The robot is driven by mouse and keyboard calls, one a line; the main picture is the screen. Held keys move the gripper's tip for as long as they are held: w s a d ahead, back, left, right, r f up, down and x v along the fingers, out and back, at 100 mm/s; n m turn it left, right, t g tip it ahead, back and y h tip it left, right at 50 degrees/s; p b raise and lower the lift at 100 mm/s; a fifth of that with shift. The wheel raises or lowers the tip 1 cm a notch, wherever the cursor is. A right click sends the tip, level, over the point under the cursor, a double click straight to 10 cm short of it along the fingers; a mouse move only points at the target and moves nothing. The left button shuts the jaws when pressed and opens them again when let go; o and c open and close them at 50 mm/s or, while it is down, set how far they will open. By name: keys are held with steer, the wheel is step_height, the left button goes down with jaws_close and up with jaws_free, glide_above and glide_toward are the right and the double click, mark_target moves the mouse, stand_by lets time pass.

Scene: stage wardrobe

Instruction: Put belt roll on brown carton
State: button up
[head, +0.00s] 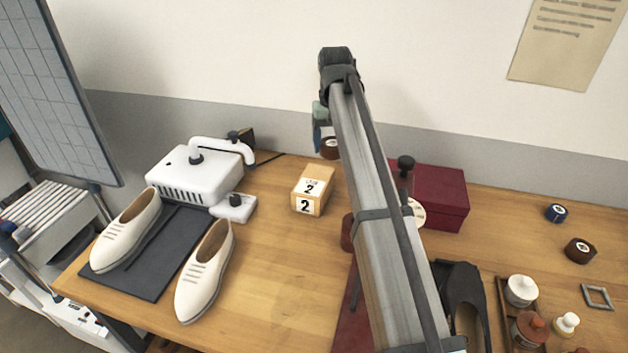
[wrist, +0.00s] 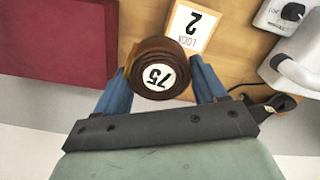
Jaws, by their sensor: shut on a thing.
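The belt roll (wrist: 161,72) is a dark brown coil with a white label reading 75. My gripper (wrist: 162,85) is shut on it, with a blue finger on each side. In the head view the roll (head: 330,149) hangs under my gripper (head: 322,140), above the table and toward the back wall. The brown carton (head: 301,205) is a small tan box with white labels marked 2, standing on the table below and a little left of the roll.
A maroon box (head: 443,194) stands right of the carton, partly behind my arm. A white machine (head: 190,172) and cream shoes (head: 207,272) on a dark mat are at left. A blue roll (head: 556,213) and another brown roll (head: 580,250) lie at right. Table in front of the carton is clear.

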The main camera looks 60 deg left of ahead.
steer(key=n, duration=0.1)
glide_toward(313, 179)
step_height(313, 179, up, 2)
steer(key=s, duration=0.2)
steer(key=f, duration=0.1)
steer(key=a+f+n, duration=0.1)
steer(key=shift+w+f, duration=0.2)
steer(key=shift+f, duration=0.1)
steer(key=shift+w+d+f, duration=0.2)
steer(key=shift+w+d, duration=0.05)
steer(key=shift+w, duration=0.15)
steer(key=shift+w+d+f, duration=0.2)
steer(key=shift+w, duration=0.2)
steer(key=shift+w+f, duration=0.1)
steer(key=shift+f, duration=2.3)
steer(key=shift+f, duration=0.15)
steer(key=o, duration=1.1)
